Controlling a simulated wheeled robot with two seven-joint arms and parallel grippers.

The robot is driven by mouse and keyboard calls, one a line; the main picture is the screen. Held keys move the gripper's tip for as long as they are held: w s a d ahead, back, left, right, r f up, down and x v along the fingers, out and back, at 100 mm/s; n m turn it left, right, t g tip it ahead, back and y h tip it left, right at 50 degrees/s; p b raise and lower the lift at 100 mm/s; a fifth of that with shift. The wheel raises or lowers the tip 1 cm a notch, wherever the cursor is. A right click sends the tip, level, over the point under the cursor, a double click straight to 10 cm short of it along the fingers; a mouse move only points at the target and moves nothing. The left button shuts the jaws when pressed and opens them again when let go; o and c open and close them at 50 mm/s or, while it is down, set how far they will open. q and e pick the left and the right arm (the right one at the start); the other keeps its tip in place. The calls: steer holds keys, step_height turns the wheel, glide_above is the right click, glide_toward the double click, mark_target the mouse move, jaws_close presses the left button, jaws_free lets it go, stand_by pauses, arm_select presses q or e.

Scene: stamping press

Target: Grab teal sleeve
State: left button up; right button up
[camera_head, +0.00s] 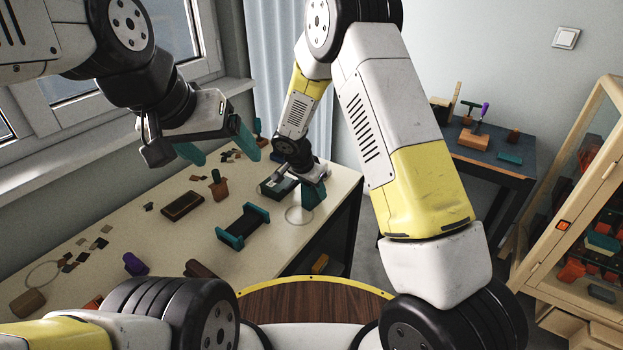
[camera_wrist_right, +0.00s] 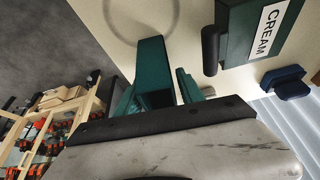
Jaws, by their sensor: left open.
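The teal sleeve (camera_wrist_right: 150,65) shows in the right wrist view as a dark, box-like piece with a hollow-looking near end. It sits between the lighter teal fingers of my right gripper (camera_wrist_right: 157,92), which appear shut on it. In the head view, the right gripper (camera_head: 312,192) is over the table's right part, beside a pale ring; the sleeve there is hard to separate from the fingers. My left gripper (camera_head: 228,157) is open and empty above the table's far left side, its teal fingers wide apart.
A dark green box marked CREAM (camera_wrist_right: 255,35) stands close to the right gripper. A dark piece with teal ends (camera_head: 243,222) and a brown tray (camera_head: 182,206) lie on the pale table (camera_head: 200,250). A wooden cabinet (camera_head: 560,200) stands at right.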

jaws_close()
